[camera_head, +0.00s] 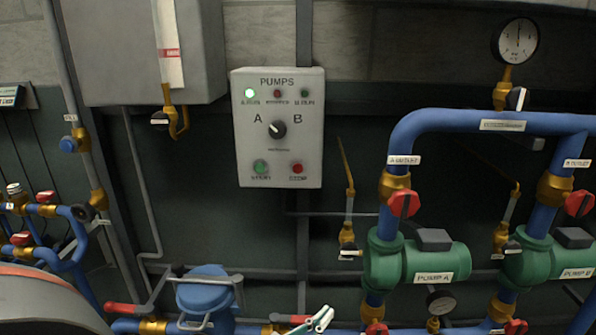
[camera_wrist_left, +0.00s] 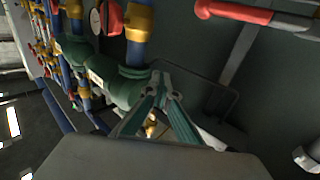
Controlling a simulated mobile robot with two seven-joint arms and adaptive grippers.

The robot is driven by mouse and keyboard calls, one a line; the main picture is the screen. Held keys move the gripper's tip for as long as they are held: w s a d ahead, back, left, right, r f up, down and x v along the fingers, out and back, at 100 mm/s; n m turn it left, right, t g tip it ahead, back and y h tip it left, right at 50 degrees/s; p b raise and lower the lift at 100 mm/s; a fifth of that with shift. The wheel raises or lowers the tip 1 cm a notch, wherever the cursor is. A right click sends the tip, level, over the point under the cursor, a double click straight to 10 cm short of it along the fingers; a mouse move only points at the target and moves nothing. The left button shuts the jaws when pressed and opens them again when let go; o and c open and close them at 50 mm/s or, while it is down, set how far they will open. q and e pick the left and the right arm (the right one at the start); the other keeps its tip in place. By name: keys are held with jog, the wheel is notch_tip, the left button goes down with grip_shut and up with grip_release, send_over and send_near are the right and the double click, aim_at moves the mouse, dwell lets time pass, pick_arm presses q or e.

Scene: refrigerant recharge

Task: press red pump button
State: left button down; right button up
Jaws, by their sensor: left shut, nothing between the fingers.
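The pump control box (camera_head: 248,140), labelled PUMPS, is a pale grey panel on the wall in the head view. Its red button (camera_head: 297,168) is at the lower right, above a small label. A green button (camera_head: 261,167) is at the lower left, and a black A/B selector knob (camera_head: 278,129) is in the middle. My left gripper (camera_head: 326,313) is at the bottom edge of the head view, well below the box and apart from the red button. Its pale green fingers (camera_wrist_left: 160,80) show in the left wrist view, closed and empty. My right gripper is in neither view.
Green pump A (camera_head: 400,262) and blue pipes (camera_head: 450,118) with red-handled valves stand to the right. A blue strainer body (camera_head: 205,290) and a red lever (camera_head: 120,308) are at the lower left. The dark wall directly below the box is fairly clear, with thin conduits.

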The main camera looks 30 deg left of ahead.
aim_at(298, 168)
pick_arm(q)
jog(key=w+a+r+n+t+y, duration=0.1)
jog(key=a+r+n+t+y, duration=0.1)
jog(key=r, duration=0.7)
jog(key=w+a+r+n+t+y, duration=0.1)
jog(key=a+r+n+t+y, duration=0.2)
jog(key=r, duration=0.6)
jog(key=w+a+r+n+t+y, duration=0.1)
jog(key=a+r+n+t+y, duration=0.1)
jog(key=a+r, duration=0.3)
notch_tip(298, 168, up, 4)
jog(key=shift+r+n+t+y, duration=0.15)
jog(key=shift+n+t+y, duration=0.3)
jog(key=shift+y, duration=0.35)
jog(key=shift+w+a+b, duration=0.15)
jog(key=shift+w+b, duration=0.05)
jog(key=shift+b, duration=0.1)
jog(key=w+a, duration=0.1)
jog(key=w, duration=0.1)
jog(key=w+a+b, duration=0.1)
jog(key=w+a, duration=0.1)
jog(key=w, duration=0.1)
jog(key=w+a+b, duration=0.1)
jog(key=w, duration=0.1)
jog(key=shift+w+a, duration=0.15)
jog(key=shift+a, duration=0.1)
